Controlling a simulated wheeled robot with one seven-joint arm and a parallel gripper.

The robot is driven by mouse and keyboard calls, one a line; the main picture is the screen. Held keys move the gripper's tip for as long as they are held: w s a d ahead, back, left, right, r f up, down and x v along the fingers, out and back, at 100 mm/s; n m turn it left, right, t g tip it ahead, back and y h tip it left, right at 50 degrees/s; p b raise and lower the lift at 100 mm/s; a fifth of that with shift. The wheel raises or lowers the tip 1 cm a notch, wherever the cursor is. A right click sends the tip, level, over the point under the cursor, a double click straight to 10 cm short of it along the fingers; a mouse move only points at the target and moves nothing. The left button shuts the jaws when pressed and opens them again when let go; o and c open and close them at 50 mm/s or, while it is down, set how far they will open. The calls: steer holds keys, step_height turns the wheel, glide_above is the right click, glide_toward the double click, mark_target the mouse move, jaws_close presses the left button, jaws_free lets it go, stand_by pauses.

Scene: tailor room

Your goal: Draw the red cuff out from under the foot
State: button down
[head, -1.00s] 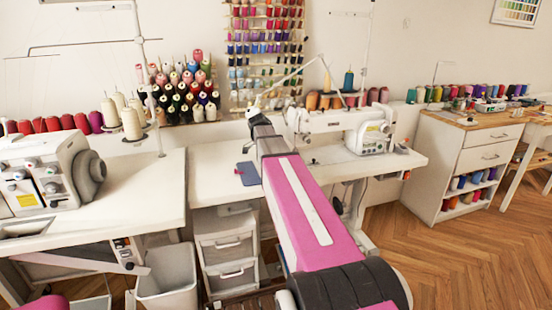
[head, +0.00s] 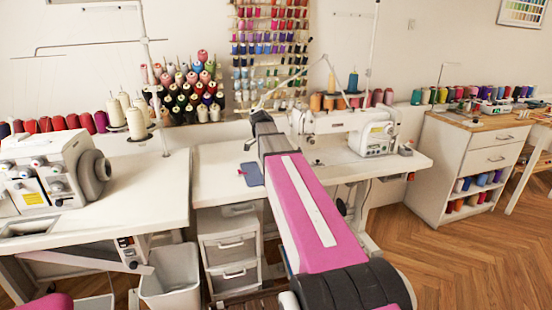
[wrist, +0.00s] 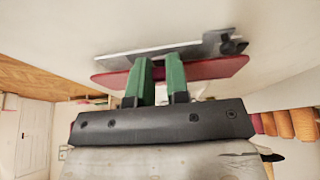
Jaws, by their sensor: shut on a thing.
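In the wrist view my gripper (wrist: 159,62) has two green fingers with a narrow gap between them. They are closed on the flat red cuff (wrist: 213,70), which shows to both sides of them. A grey metal foot (wrist: 190,50) with a dark knob at its right end lies along the far side of the cuff. The cuff and foot look very close; I cannot tell whether they touch. In the head view my own arm hides the gripper, cuff and foot.
A white sewing machine (head: 362,130) stands on the white table (head: 212,172) beside my arm. A blue-grey flat piece (head: 252,174) lies on that table, left of my arm. An overlocker (head: 42,172) stands on the left table. A drawer unit (head: 230,247) and white bin (head: 170,278) stand below.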

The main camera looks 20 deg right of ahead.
steer(key=shift+a+r, duration=0.1)
steer(key=shift+r, duration=1.3)
